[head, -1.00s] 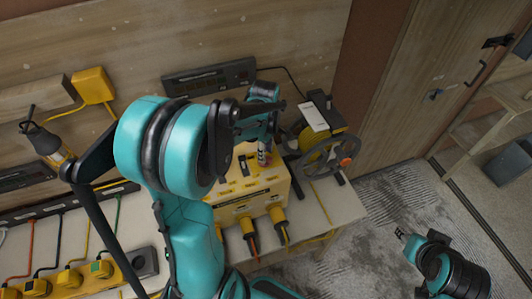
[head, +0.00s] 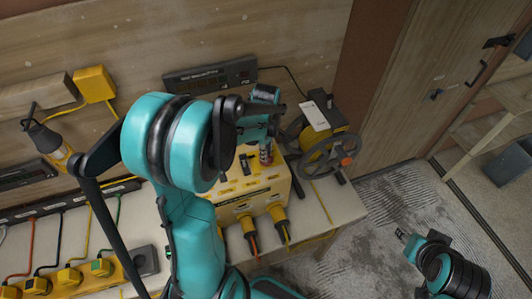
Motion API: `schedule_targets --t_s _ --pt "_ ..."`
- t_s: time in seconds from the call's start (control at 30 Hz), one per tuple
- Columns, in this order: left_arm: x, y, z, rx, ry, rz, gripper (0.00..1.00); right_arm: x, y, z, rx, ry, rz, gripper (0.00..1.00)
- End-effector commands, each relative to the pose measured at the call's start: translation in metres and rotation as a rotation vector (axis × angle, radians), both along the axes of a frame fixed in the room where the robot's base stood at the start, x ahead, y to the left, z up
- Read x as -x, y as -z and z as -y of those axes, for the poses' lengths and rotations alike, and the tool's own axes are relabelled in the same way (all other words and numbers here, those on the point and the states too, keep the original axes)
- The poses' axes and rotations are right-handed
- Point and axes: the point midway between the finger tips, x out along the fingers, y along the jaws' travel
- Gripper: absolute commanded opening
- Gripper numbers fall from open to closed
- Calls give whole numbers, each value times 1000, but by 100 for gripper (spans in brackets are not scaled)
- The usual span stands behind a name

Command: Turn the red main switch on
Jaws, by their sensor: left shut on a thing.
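The yellow power distribution box (head: 244,203) stands on the bench in the middle of the head view, with thick yellow plugs in its front. The red main switch (head: 266,156) shows as a small red patch on its top, at the rear right. My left gripper (head: 266,146) points down over it and is shut on it. The wrist and fingers hide most of the switch, so I cannot read its position. My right gripper (head: 401,234) hangs over the floor at the lower right, away from the box. Its jaws are too small to judge.
A cable reel (head: 329,152) stands close to the right of the box. A dark long panel (head: 210,77) lies along the wall behind. A work lamp (head: 48,143) and a yellow socket strip (head: 72,281) are at the left. The floor at right is open.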

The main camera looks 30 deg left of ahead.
Motion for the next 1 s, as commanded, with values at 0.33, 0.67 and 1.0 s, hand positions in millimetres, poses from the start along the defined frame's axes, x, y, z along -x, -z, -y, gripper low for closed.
schedule_targets --t_s 0.33,0.67,1.0 --pt "-1 0 -1 -1 223 2 0 0 12 0 0 0 0 40" --pt "-1 0 -1 -1 536 2 0 0 23 0 0 0 0 40" --pt "-1 0 -1 -2 859 2 0 0 33 0 0 0 0 40"
